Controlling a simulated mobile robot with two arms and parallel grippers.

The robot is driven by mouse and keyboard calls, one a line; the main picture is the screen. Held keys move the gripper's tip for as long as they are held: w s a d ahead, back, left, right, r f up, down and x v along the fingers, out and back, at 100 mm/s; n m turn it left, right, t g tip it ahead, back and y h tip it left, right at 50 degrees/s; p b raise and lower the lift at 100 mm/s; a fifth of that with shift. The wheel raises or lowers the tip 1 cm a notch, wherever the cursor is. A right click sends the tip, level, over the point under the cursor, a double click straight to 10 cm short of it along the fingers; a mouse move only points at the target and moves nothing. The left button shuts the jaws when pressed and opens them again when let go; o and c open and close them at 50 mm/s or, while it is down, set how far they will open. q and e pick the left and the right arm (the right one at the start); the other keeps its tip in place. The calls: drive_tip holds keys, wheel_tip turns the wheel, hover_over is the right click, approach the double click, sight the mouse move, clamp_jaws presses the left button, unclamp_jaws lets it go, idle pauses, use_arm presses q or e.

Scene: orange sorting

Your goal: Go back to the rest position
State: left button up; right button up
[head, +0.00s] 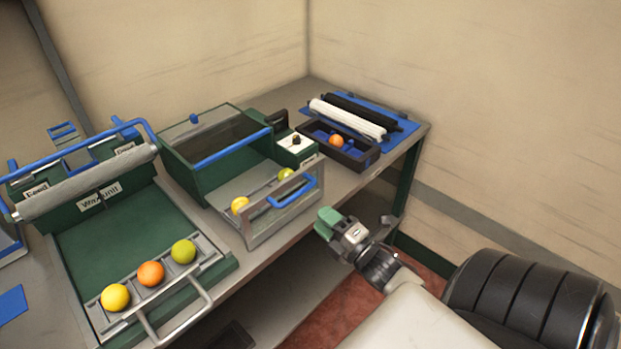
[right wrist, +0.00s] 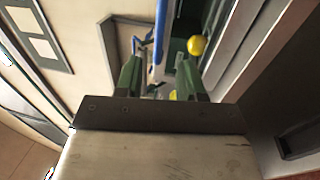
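My right gripper (head: 328,223) hangs in the air in front of the table's front edge, right of the clear tray. In the right wrist view its two green fingers (right wrist: 158,72) stand apart, with no fruit held between them. My left gripper is not in the head view. A yellow fruit (head: 240,205) and a green one (head: 286,174) lie in the clear tray (head: 262,238) with a blue handle. An orange (head: 336,141) lies in the small dark box (head: 361,161) at the back right.
A yellow fruit (head: 115,297), an orange one (head: 151,273) and a green one (head: 183,251) lie in a row on the green wax unit (head: 120,237). White and black rollers (head: 347,118) lie on a blue mat. Open floor (head: 335,310) shows below the table.

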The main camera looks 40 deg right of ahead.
drive_tip(key=shift+s+f, duration=0.1)
drive_tip(key=shift+s, duration=0.6)
drive_tip(key=shift+d+f, duration=0.1)
drive_tip(key=s+a+f+m+g+h, duration=0.1)
drive_tip(key=s+f+m+g, duration=0.2)
drive_tip(key=f, duration=0.8)
drive_tip(key=s+a+f+m+g, duration=0.2)
drive_tip(key=s+f+m+g, duration=0.2)
drive_tip(key=f, duration=0.6)
drive_tip(key=s+a+f+m+g+h, duration=0.1)
drive_tip(key=s+f+m+g, duration=0.2)
drive_tip(key=f, duration=0.8)
drive_tip(key=s+a+f+m+g, duration=0.2)
drive_tip(key=s+a+f+g, duration=0.1)
drive_tip(key=s+f, duration=0.2)
drive_tip(key=s+a+f+m+g, duration=0.2)
drive_tip(key=s+a+f+g, duration=0.1)
drive_tip(key=s, duration=0.7)
drive_tip(key=s+a+f+m+g, duration=0.2)
drive_tip(key=s+a+f+g, duration=0.1)
drive_tip(key=s+f, duration=0.4)
drive_tip(key=shift+s+a+y, duration=0.3)
drive_tip(key=shift+s+a, duration=0.15)
drive_tip(key=shift+a, duration=0.4)
drive_tip(key=shift+f, duration=0.1)
